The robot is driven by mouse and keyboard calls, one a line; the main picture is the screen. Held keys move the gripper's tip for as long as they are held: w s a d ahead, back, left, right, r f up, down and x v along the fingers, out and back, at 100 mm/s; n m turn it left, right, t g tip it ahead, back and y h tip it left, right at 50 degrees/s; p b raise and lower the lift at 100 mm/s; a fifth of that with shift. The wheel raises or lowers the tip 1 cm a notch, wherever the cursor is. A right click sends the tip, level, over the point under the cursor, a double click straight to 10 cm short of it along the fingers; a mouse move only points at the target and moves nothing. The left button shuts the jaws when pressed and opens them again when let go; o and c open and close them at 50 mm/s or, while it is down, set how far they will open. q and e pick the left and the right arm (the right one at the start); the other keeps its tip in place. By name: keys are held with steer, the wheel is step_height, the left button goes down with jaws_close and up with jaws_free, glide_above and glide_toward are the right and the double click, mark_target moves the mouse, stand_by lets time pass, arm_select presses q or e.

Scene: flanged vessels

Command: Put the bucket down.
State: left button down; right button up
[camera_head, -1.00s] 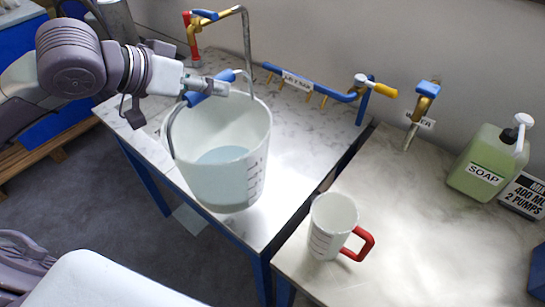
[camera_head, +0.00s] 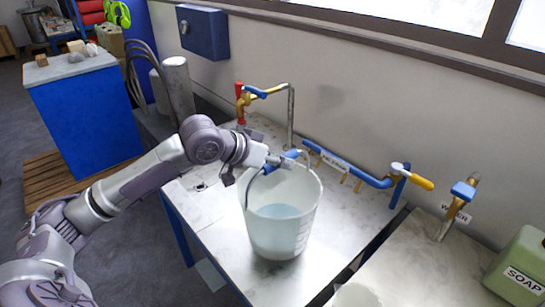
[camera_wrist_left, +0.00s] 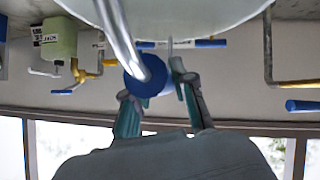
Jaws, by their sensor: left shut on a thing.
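The bucket (camera_head: 283,228) is whitish and holds some pale blue water, with measuring marks on its side. In the head view it is upright over the marble worktop (camera_head: 215,212); I cannot tell whether its base touches the top. My left gripper (camera_head: 284,161) is shut on the blue grip of the bucket's wire handle, above the rim. In the left wrist view the two fingers (camera_wrist_left: 160,96) are on either side of the blue grip (camera_wrist_left: 147,78), and part of the bucket (camera_wrist_left: 175,14) fills the top. My right gripper is not in view.
A tap (camera_head: 290,115) rises behind the bucket. A blue rail with hooks (camera_head: 350,168) and a second tap (camera_head: 455,208) are on the wall. A second counter (camera_head: 420,262) on the right holds a green soap bottle (camera_head: 520,262). The worktop left of the bucket is mostly clear.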

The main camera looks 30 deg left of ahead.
arm_select(q)
steer(key=shift+w+f, duration=0.1)
steer(key=shift+w, duration=0.3)
step_height(320, 180, down, 4)
steer(key=shift+r+p, duration=0.1)
steer(key=shift+p, duration=0.55)
steer(key=c, duration=0.9)
jaws_free()
steer(key=shift+s+f, duration=0.2)
steer(key=shift+c, duration=0.2)
steer(key=p+v, duration=0.8)
steer(key=v, duration=0.4)
